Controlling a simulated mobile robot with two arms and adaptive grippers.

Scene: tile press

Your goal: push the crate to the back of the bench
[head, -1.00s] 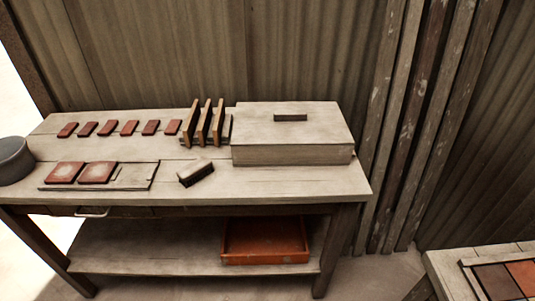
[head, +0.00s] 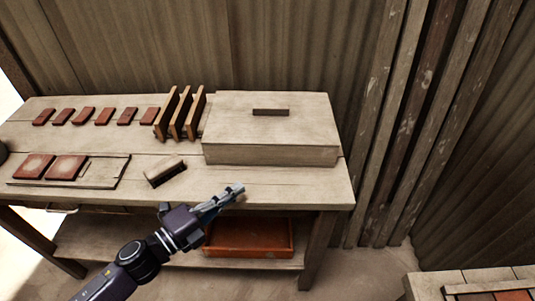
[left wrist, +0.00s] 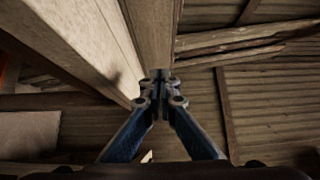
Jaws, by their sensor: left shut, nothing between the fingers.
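The crate (head: 270,154) is a pale wooden box with a dark bar handle on its flat top. It sits on the right end of the bench (head: 250,188), with a strip of bare bench top in front of it. The crate hides the bench behind it. My left gripper (head: 240,188) is shut and empty, in front of the crate at the bench's front edge in the head view, apart from the crate in the picture. Its closed fingertips also show in the left wrist view (left wrist: 160,75), before pale wood I cannot identify surely. My right gripper is not in view.
Several upright boards (head: 180,112) stand close to the crate's left. A brush-like block (head: 165,172) lies in front of them. Red tiles (head: 67,168) lie further left. An orange tray (head: 250,238) is on the lower shelf. A corrugated wall stands behind the bench.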

